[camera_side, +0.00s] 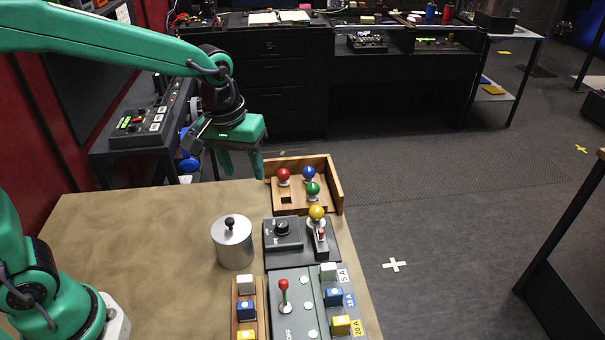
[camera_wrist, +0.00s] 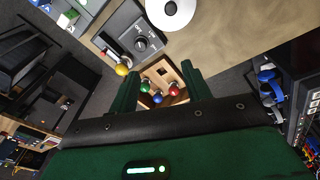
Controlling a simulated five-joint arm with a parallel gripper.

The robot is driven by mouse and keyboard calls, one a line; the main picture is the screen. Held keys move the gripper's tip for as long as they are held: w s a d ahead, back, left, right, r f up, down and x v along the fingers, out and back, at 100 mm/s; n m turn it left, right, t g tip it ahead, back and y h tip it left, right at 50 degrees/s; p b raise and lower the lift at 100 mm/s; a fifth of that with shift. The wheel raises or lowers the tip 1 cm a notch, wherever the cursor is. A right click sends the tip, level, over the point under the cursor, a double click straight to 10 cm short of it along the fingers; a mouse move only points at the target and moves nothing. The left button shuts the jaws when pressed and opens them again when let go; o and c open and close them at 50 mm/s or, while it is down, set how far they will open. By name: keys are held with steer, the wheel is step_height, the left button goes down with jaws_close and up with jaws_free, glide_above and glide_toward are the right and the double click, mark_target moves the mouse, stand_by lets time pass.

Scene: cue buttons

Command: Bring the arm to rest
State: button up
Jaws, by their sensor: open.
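My green gripper (camera_side: 241,163) hangs above the far edge of the table, a little left of the wooden tray with coloured balls. Its two fingers point down, stand apart and hold nothing. In the wrist view the gripper (camera_wrist: 160,88) has its fingers on either side of the wooden tray (camera_wrist: 163,69), which lies beyond them. The tray (camera_side: 334,184) holds a red ball (camera_side: 283,174), a blue ball (camera_side: 309,173) and a green ball (camera_side: 313,189); one square slot is empty.
A metal canister (camera_side: 233,245) with a black knob stands on the table (camera_side: 150,235). Right of it are a dial box (camera_side: 283,232), a yellow ball (camera_side: 317,212) on a lever, a red-topped lever panel (camera_side: 295,310) and coloured buttons (camera_side: 247,310). The table's left half is clear.

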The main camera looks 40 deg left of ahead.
steer(key=s+a+r+m+t, duration=0.2)
steer(key=s+a, duration=0.2)
steer(key=s, duration=0.3)
steer(key=s+a+r+m+t, duration=0.2)
steer(key=s+a+r, duration=0.1)
steer(key=s, duration=0.5)
steer(key=shift+a, duration=0.4)
